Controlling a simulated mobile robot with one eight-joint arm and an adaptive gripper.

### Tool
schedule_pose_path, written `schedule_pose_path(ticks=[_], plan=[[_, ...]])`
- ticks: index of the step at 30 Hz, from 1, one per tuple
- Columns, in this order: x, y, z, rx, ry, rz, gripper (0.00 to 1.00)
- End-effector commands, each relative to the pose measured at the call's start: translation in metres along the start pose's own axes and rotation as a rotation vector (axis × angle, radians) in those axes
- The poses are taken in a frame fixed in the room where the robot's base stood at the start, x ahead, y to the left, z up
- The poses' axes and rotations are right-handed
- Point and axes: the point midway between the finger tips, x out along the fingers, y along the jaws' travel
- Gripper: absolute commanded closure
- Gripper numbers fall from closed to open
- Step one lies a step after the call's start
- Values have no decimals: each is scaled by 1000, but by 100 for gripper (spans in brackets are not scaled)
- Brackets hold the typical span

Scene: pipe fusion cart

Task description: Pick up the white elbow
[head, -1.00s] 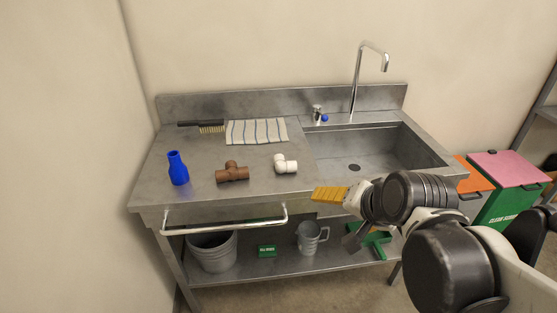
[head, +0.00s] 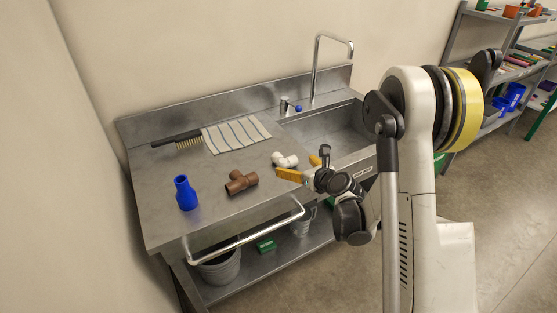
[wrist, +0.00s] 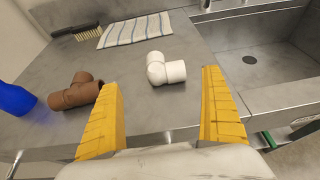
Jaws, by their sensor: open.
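The white elbow (head: 285,160) lies on the steel counter, left of the sink and right of the brown tee. In the wrist view the white elbow (wrist: 165,69) is ahead of my gripper, between the lines of its two yellow fingers and beyond their tips. My gripper (head: 303,167) is at the counter's front edge, close to the elbow. Its fingers (wrist: 160,78) are spread apart with nothing between them. No contact with the elbow shows.
A brown tee (head: 241,182) and a blue reducer (head: 186,193) stand left of the elbow. A striped cloth (head: 236,134) and a brush (head: 180,139) lie behind. The sink (head: 335,132) is at right. A rail (head: 245,236) runs along the counter's front.

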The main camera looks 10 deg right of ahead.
Motion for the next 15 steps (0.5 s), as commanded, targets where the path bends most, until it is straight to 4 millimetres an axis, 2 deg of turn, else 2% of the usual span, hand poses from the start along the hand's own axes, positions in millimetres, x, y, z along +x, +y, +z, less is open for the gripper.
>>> schedule_pose_path(ticks=[9,15], plan=[[46,0,-3,6,-1,1,6],[69,-2,-4,5,0,2,6]])
